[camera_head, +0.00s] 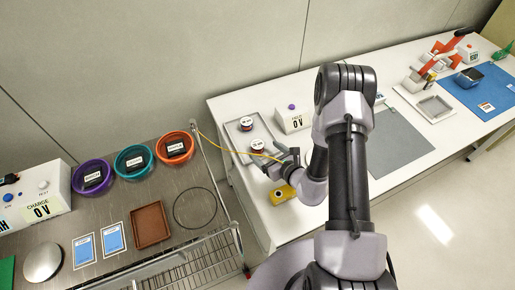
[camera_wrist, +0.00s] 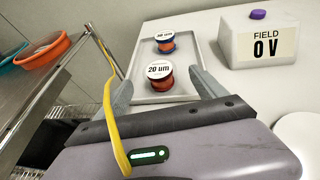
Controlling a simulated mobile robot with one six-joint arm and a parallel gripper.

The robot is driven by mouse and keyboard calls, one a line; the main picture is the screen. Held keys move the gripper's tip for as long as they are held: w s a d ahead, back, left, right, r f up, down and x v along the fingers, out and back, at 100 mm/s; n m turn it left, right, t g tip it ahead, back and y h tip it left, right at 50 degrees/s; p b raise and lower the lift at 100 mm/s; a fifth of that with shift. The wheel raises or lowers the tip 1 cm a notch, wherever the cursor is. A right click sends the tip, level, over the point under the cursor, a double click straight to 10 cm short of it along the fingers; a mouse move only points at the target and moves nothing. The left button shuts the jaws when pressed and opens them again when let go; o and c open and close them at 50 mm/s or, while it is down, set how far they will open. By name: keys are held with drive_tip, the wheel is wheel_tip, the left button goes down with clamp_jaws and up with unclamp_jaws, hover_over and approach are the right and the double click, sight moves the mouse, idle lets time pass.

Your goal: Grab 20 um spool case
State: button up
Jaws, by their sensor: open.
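The 20 um spool case (camera_wrist: 159,78) is a red spool with a white top label, upright on a pale grey tray (camera_wrist: 193,91). In the head view the same case (camera_head: 257,146) is at the near part of the tray (camera_head: 233,147). A second spool case (camera_wrist: 165,42), with blue edges and a label too small to read, stands behind it; it also shows in the head view (camera_head: 246,124). My gripper (camera_wrist: 166,92) is open and empty, its fingers spread to the left and right of the 20 um case's near side. I cannot tell whether either finger touches anything.
A white FIELD 0 V box (camera_wrist: 262,38) stands right of the tray. A yellow cable (camera_wrist: 108,110) passes close to my left finger. A yellow block (camera_head: 282,195) sits near the table edge. Left is a metal cart with purple (camera_head: 92,176), teal (camera_head: 134,161) and orange (camera_head: 175,148) bowls.

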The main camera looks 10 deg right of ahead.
sight(259, 146)
drive_tip(key=b+x, duration=0.1)
drive_tip(key=x, duration=0.5)
drive_tip(key=shift+a, duration=0.1)
drive_tip(key=shift+r, duration=0.1)
drive_tip(key=c, duration=1.5)
